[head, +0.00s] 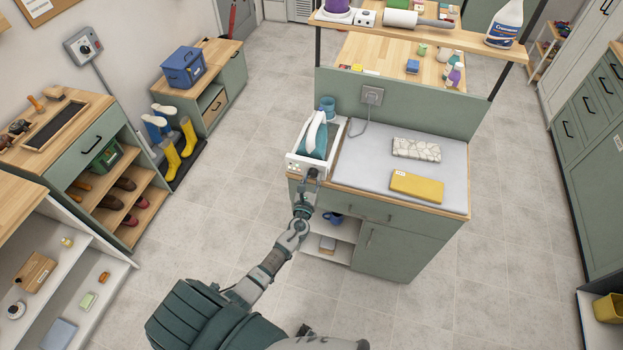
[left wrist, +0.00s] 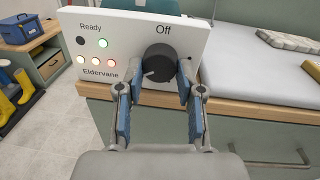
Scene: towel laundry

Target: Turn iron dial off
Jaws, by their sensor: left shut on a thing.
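The iron (head: 316,137) is teal and white and stands in a white station (head: 334,127) at the left end of the ironing counter. The station's front panel (left wrist: 109,35) carries the words "Ready", "Off" and "Eldervane", with several small lights, some lit. The black dial (left wrist: 160,66) is on the panel below "Off"; its pale pointer mark points to the lower left. My left gripper (left wrist: 156,92) has its blue-padded fingers on either side of the dial and is shut on it. In the head view the left gripper (head: 311,178) reaches the panel from below. My right gripper is not in view.
The counter's grey pad (head: 366,179) holds a patterned folded towel (head: 416,149) and a yellow folded towel (head: 417,186).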

